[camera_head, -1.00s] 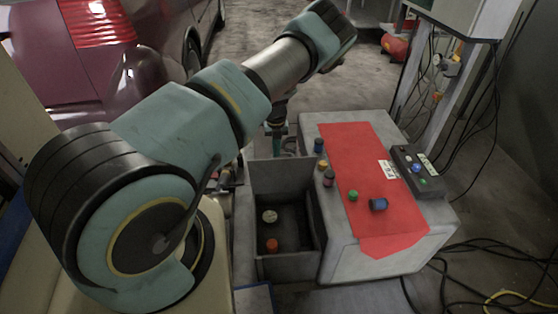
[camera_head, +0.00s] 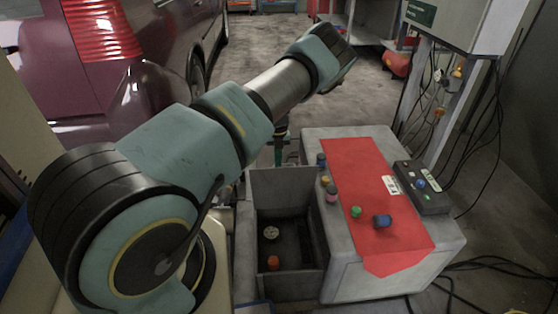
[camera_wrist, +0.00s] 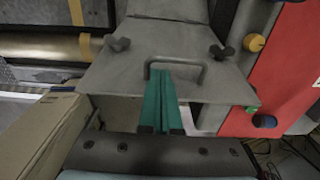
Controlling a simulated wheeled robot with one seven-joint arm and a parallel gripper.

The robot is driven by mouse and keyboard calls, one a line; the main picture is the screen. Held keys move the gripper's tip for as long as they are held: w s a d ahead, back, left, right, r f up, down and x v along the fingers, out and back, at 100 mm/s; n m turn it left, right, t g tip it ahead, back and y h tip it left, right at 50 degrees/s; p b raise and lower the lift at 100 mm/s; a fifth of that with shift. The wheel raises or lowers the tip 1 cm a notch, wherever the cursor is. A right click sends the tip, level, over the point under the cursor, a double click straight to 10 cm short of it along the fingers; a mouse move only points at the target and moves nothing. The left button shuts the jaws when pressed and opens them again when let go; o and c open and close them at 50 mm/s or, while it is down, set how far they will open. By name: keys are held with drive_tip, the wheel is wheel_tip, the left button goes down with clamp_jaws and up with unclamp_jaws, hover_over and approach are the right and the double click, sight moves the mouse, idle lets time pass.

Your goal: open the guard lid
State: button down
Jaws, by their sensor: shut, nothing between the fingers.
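The guard lid (camera_wrist: 130,75) appears as a grey plate in the wrist view, with a dark bar handle (camera_wrist: 180,61) and a black knob on each side. My gripper (camera_wrist: 161,74) has green fingers, shut together and empty. Their tips overlap the handle's opening just under its crossbar, left of its middle; I cannot tell whether they touch it. In the head view my gripper (camera_head: 281,150) points down behind an upright grey panel (camera_head: 282,185) at the back of an open box. I cannot tell whether this panel belongs to the lid; the handle is hidden there.
The open box (camera_head: 290,283) holds an orange cap and a pale round piece. To its right a grey bench (camera_head: 345,280) carries a red mat (camera_head: 365,170), several small coloured bottles or caps and a dark button box (camera_head: 420,190). Cables lie at right; a maroon car stands behind my arm.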

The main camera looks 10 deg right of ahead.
drive_tip(key=w+a+r+n+t+h+b, duration=0.1)
drive_tip(key=w+r+n+t+h, duration=0.2)
drive_tip(key=r, duration=0.6)
drive_tip(key=w+a+r+n+t+h, duration=0.1)
drive_tip(key=w+r+n, duration=0.3)
drive_tip(key=r, duration=0.5)
drive_tip(key=s+a+r+n+t+y, duration=0.1)
drive_tip(key=a+r+n+t+y, duration=0.15)
drive_tip(key=a+r+n, duration=0.7)
drive_tip(key=s+a+r+n+y, duration=0.2)
drive_tip(key=s+a+n, duration=0.8)
drive_tip(key=s+n, duration=0.15)
drive_tip(key=s+r+n+g, duration=0.1)
drive_tip(key=s+n+g, duration=0.3)
drive_tip(key=s, duration=1.3)
drive_tip(key=a+n, duration=0.1)
drive_tip(key=n, duration=0.3)
drive_tip(key=shift+s+r+h, duration=0.15)
drive_tip(key=shift+h, duration=0.2)
